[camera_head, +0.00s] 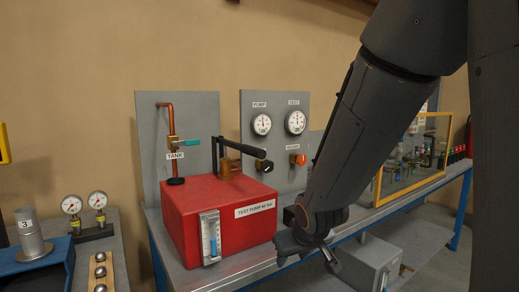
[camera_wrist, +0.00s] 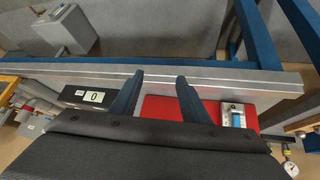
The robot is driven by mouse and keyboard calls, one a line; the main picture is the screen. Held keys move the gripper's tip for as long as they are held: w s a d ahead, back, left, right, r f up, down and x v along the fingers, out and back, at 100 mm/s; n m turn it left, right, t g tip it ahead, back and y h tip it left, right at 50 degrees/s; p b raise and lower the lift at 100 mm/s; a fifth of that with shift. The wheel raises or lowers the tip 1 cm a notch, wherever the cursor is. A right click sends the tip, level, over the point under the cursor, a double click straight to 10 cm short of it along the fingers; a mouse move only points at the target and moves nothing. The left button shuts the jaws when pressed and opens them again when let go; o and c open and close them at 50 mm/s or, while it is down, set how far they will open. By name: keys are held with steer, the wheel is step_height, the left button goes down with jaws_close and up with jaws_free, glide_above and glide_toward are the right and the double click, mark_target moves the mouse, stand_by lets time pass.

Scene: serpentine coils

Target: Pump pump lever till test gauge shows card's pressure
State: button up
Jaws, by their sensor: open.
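The pump lever (camera_head: 238,147) is a black bar on a brass pivot on top of the red test pump box (camera_head: 185,228); its round black end points right. The test gauge (camera_head: 295,121) is a white dial on the grey panel, right of the pump gauge (camera_head: 261,121). Their readings are too small to tell. My gripper (camera_head: 309,256) is open and empty, low at the bench's front edge, right of the red box and apart from the lever. In the wrist view my gripper (camera_wrist: 158,82) shows two spread fingers. I cannot make out a pressure card.
An orange release knob (camera_head: 299,159) sits under the test gauge. A tank valve with a teal handle (camera_head: 188,143) stands left. A yellow-framed case (camera_head: 412,165) stands right. In the wrist view, a black box with a display reading 0 (camera_wrist: 94,97) is beside my gripper.

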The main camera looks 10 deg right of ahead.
steer(key=w+r+n+t+y, duration=0.2)
steer(key=w+r+t, duration=0.4)
steer(key=w+r, duration=0.55)
steer(key=n+t+y+p, duration=0.1)
steer(key=n+t+y, duration=0.2)
steer(key=t+y, duration=0.1)
glide_toward(254, 152)
steer(key=w, duration=0.5)
steer(key=shift+w+f, duration=0.2)
steer(key=shift+f, duration=0.1)
steer(key=p+x, duration=0.1)
steer(key=x, duration=0.6)
steer(key=shift+w+a+f+p, duration=0.1)
steer(key=shift+w+a+p, duration=0.05)
steer(key=shift+p, duration=0.2)
jaws_close()
